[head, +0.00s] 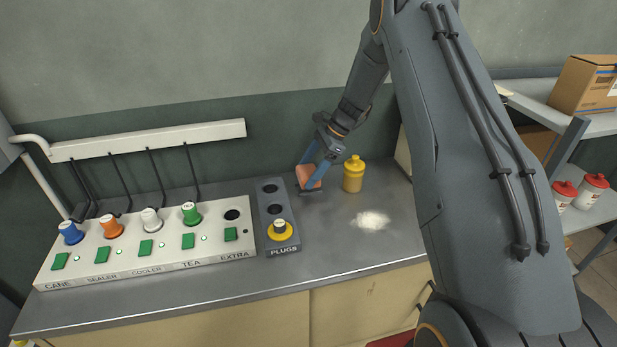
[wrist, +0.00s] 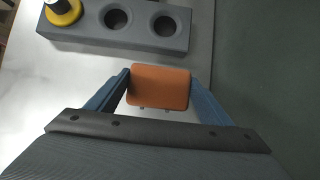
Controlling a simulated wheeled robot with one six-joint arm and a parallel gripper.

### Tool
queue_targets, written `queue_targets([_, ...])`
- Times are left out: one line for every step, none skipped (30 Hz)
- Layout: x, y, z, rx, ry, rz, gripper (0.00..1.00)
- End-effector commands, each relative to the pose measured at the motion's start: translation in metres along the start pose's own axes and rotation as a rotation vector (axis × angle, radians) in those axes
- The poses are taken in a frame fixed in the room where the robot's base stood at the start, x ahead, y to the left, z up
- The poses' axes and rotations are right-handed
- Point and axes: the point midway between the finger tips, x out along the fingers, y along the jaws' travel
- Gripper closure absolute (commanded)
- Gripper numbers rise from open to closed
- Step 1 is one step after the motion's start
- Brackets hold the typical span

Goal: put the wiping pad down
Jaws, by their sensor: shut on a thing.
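The wiping pad (head: 309,177) has an orange block on top and a darker layer beneath. It is at the back of the grey counter, between the plugs block and the yellow bottle. My gripper (head: 317,169) is shut on it, with a blue finger on each side. In the wrist view the orange pad (wrist: 160,87) sits between the two fingers (wrist: 158,90). The pad is at or just above the counter; I cannot tell whether it touches.
The grey plugs block (head: 268,205), holding one yellow plug (head: 280,231), is left of the pad. A yellow bottle (head: 353,174) stands close on the right. White powder (head: 371,220) lies on the counter (head: 335,240) in front. A labelled socket panel (head: 150,246) is farther left.

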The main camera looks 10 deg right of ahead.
Motion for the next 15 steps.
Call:
queue_targets([0.007, 0.002, -0.004, 0.002, -0.001, 0.004, 0.44])
queue_targets([0.012, 0.002, -0.007, 0.002, -0.001, 0.005, 0.44])
queue_targets([0.015, 0.001, -0.009, 0.000, 0.000, 0.002, 0.44])
queue_targets([0.016, 0.001, -0.010, 0.000, 0.000, 0.001, 0.44])
queue_targets([0.017, 0.001, -0.011, 0.000, 0.000, 0.001, 0.44])
queue_targets([0.019, 0.001, -0.012, 0.000, 0.000, 0.001, 0.44])
queue_targets([0.020, 0.001, -0.013, 0.000, 0.000, 0.001, 0.44])
queue_targets([0.021, 0.001, -0.013, 0.000, 0.000, 0.001, 0.44])
queue_targets([0.022, 0.000, -0.014, 0.000, 0.000, 0.000, 0.44])
queue_targets([0.023, 0.000, -0.014, 0.000, 0.000, 0.000, 0.44])
queue_targets([0.023, 0.000, -0.015, 0.000, 0.000, 0.000, 0.44])
queue_targets([0.024, 0.000, -0.015, 0.000, 0.000, 0.000, 0.44])
queue_targets([0.024, 0.000, -0.015, 0.000, 0.000, 0.000, 0.44])
queue_targets([0.024, 0.000, -0.015, 0.000, 0.000, 0.000, 0.44])
queue_targets([0.024, 0.000, -0.015, 0.000, 0.000, 0.000, 0.44])
